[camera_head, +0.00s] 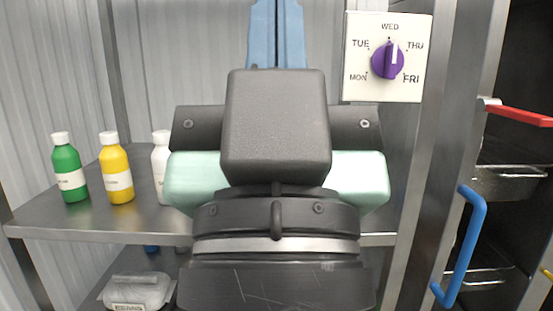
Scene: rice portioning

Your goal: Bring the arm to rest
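My gripper (277,125) is seen from behind in the middle of the head view, as a dark block with a pale mint-green body behind it. My dark wrist rises to it from the bottom edge. I cannot clearly make out its fingertips, or whether they are open or shut. Two upright blue strips (262,35) show directly above the block, side by side with a narrow dark line between them. I cannot tell whether they belong to my gripper. No held object can be made out.
A metal shelf (100,218) at left carries green (69,170), yellow (116,170) and white (160,165) bottles. A lidded container (138,290) sits below. A purple day dial (388,60) is on the wall. A cabinet with blue handle (466,245) and red handle (520,115) stands right.

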